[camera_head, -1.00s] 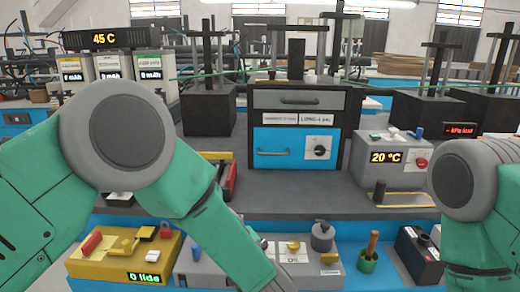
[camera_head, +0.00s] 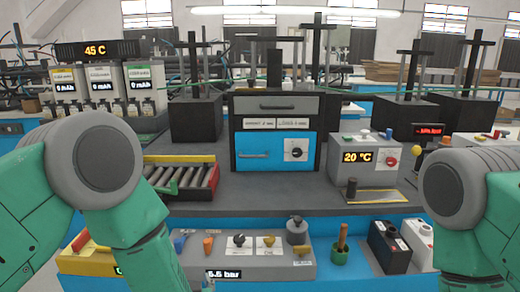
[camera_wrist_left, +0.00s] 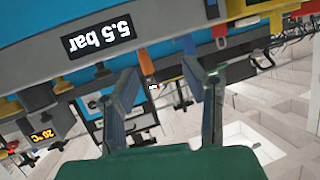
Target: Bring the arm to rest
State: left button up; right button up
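My left arm (camera_head: 95,165) comes in from the left in the head view and reaches down past the bench's front edge. Its gripper is mostly out of sight at the bottom there. In the left wrist view the left gripper (camera_wrist_left: 161,70) has its two fingers spread apart with nothing between them. It is near the grey panel with a lit pressure display (camera_wrist_left: 97,40), which also shows in the head view (camera_head: 232,274). My right arm (camera_head: 458,185) hangs at the right edge of the head view, and its gripper is out of frame.
A roller tray (camera_head: 180,177) with a red edge lies on the bench. A cabinet with a blue drawer (camera_head: 262,150) stands behind, with a 20 °C box (camera_head: 365,172) to its right. A green cup (camera_head: 340,255) and a yellow panel (camera_head: 85,262) are on the lower blue shelf.

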pick_arm(q)
jog(key=s+a+f+m+g+h, duration=0.1)
jog(key=s+a+f+g+h, duration=0.1)
jog(key=s+a+f+g, duration=0.35)
jog(key=s+a+f+m+g+h, duration=0.1)
jog(key=s+a+f+g, duration=0.1)
jog(key=s+f, duration=0.7)
jog(key=s+a+g, duration=0.2)
jog(key=s, duration=0.7)
jog(key=s+a+g, duration=0.2)
jog(key=s+g, duration=0.1)
jog(key=s, duration=0.7)
jog(key=shift+s+a+r, duration=0.25)
jog(key=shift+a+r, duration=0.1)
jog(key=shift+a, duration=0.05)
pick_arm(e)
jog(key=shift+d, duration=0.15)
pick_arm(q)
jog(key=shift+a+g+h, duration=0.1)
jog(key=shift+g+h, duration=0.15)
jog(key=shift+h, duration=0.05)
jog(key=shift+w+a+f, duration=0.15)
jog(key=shift+a, duration=0.1)
pick_arm(e)
jog(key=shift+a, duration=0.45)
pick_arm(q)
jog(key=shift+d, duration=0.3)
pick_arm(e)
jog(key=shift+d, duration=0.35)
